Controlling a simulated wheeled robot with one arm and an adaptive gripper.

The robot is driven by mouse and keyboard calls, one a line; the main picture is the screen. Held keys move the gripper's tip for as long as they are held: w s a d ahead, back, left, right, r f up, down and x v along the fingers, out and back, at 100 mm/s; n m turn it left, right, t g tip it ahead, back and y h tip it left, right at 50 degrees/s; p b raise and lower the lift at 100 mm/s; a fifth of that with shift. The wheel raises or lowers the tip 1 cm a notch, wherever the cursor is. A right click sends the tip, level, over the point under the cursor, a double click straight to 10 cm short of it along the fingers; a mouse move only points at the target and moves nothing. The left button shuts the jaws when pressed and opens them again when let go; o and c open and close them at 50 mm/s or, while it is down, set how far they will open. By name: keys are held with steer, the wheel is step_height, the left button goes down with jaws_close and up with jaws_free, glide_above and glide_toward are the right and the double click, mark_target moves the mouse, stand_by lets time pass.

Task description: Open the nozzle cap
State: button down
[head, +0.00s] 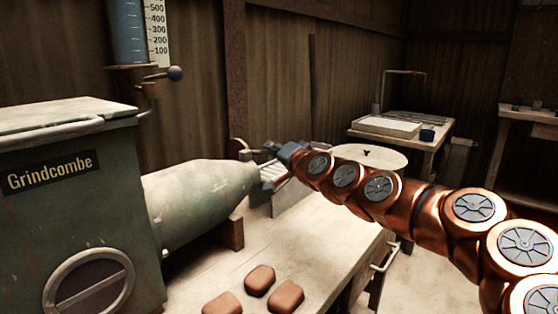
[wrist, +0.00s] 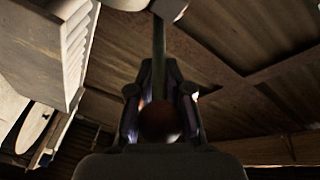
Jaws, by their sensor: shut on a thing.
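The green press barrel (head: 200,190) tapers to a blunt nozzle at its right end, in the middle of the head view. My gripper (head: 270,175) is at that nozzle end, with its fingers pointing left toward it. In the wrist view my gripper (wrist: 160,115) is shut on a dark red ball knob (wrist: 160,122), which sits between the two fingers. A thin dark rod (wrist: 159,45) runs away from the knob. The nozzle cap cannot be made out clearly; my gripper hides part of the nozzle end in the head view.
The press body (head: 60,200) marked Grindcombe stands at the left. Several reddish clay pieces (head: 260,280) lie on the pale bench (head: 330,260) in front. A sink table (head: 390,128) stands at the back right. A round pale top (head: 370,157) is behind my arm.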

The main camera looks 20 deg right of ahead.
step_height(320, 180, down, 3)
steer(key=t+b, duration=0.2)
steer(key=b, duration=0.5)
steer(key=m+t+b, duration=0.1)
steer(key=b, duration=0.6)
steer(key=shift+s+f+m+t, duration=0.2)
steer(key=shift+m+t, duration=0.1)
steer(key=shift+t, duration=0.1)
steer(key=shift+w+t+b, duration=0.1)
steer(key=shift+t+b, duration=0.3)
steer(key=shift+b, duration=0.95)
steer(key=c, duration=1.2)
jaws_free()
steer(key=shift+r, duration=0.1)
steer(key=v, duration=1.2)
